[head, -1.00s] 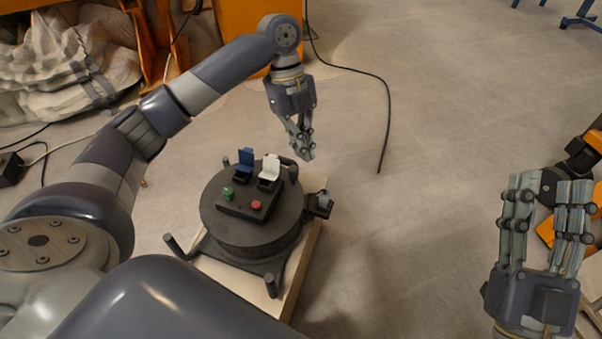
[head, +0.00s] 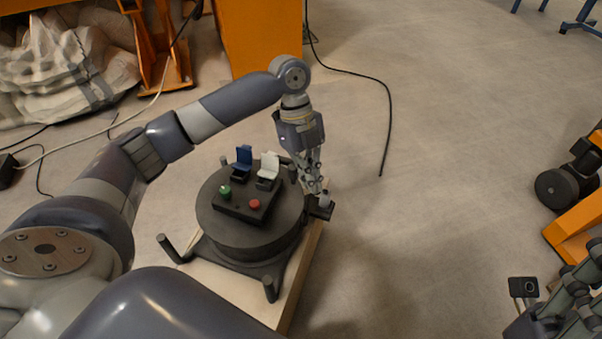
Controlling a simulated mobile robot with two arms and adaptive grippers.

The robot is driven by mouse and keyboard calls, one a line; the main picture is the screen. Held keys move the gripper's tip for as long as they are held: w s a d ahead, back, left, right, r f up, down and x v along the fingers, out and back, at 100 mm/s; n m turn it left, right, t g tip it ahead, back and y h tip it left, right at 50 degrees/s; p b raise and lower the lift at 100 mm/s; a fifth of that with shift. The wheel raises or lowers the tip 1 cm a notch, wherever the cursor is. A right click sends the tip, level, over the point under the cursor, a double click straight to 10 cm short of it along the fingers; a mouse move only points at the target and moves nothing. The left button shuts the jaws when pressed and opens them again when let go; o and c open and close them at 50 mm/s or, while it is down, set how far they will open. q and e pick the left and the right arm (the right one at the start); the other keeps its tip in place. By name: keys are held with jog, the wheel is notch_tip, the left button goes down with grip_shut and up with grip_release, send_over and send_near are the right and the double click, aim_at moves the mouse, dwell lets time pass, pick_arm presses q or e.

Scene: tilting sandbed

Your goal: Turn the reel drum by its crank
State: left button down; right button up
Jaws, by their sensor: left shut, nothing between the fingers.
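The reel drum (head: 233,233) is a dark, round body on a black frame with several upright posts. Its crank (head: 320,211) sticks out at the drum's right side, with a small grey knob at its end. My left gripper (head: 320,190) points down right above the crank knob, its fingers shut with nothing between them. The fingertips overlap the knob in the picture, and I cannot tell whether they touch it. My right gripper (head: 580,292) is at the bottom right corner, far from the drum and partly cut off by the frame edge.
A control box on the drum carries a blue switch (head: 244,157), a white switch (head: 268,166), a green button (head: 224,191) and a red button (head: 255,204). The drum stands on a pale board (head: 297,283). A black cable (head: 388,110) lies behind on open floor.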

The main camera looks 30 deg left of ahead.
aim_at(301, 190)
pick_arm(q)
jog(key=a, duration=0.1)
jog(key=w+a+f+b, duration=0.1)
jog(key=shift+w+a, duration=0.2)
jog(key=shift+a, duration=0.15)
jog(key=shift+w+a+r+b, duration=0.15)
jog(key=shift+a+b, duration=0.15)
jog(key=shift+a, duration=0.05)
